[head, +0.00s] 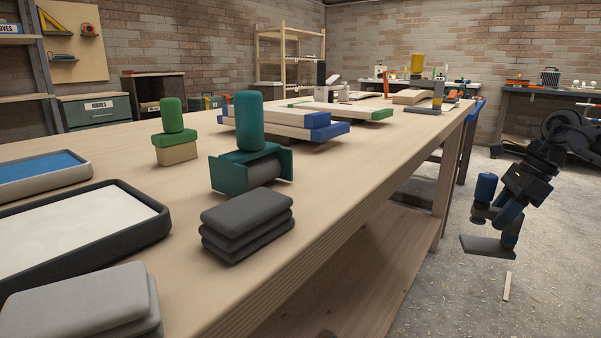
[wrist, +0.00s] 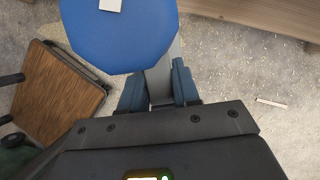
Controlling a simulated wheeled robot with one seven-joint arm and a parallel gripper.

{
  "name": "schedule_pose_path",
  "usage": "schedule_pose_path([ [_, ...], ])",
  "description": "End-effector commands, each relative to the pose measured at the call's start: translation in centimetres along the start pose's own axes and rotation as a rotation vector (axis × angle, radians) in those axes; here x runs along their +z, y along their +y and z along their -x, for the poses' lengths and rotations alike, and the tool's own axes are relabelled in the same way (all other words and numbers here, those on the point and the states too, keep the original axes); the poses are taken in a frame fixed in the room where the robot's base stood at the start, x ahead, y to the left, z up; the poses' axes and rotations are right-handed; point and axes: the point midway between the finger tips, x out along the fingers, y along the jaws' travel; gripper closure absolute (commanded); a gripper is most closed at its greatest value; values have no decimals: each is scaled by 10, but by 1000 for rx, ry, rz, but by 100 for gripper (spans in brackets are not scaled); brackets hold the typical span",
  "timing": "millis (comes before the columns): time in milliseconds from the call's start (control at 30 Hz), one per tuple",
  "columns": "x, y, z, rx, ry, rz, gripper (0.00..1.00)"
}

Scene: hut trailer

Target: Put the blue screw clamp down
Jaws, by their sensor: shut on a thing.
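My gripper (head: 511,213) is to the right of the long wooden bench, out over the floor. It is shut on the blue screw clamp. The clamp's rounded blue part (head: 486,187) stands beside the gripper in the head view. In the wrist view the clamp's wide blue end (wrist: 120,38) fills the top, and its grey bar (wrist: 160,82) runs between my two fingers (wrist: 158,88). The rest of the clamp is hidden by the gripper and the blue end.
The long wooden bench (head: 330,160) carries grey pads (head: 247,220), a teal roller tool (head: 250,150), a green-handled block (head: 173,140) and blue-ended boards (head: 285,125). A brown wooden panel with a dark rim (wrist: 60,95) shows below left in the wrist view. A thin strip (head: 507,286) lies on the floor.

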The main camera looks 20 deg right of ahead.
Motion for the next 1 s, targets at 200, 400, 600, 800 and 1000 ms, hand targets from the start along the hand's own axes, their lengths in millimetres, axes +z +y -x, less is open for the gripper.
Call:
schedule_pose_path([
  [200, 28, 37, -47, 138, -1, 330, 100],
  [400, 57, 78, -98, 292, 0, 696, 100],
  [600, 88, 121, -152, 453, 1, 1083, 100],
  [800, 119, 165, -209, 623, 3, 1488, 100],
  [1000, 145, 202, -256, 763, 3, 1831, 100],
])
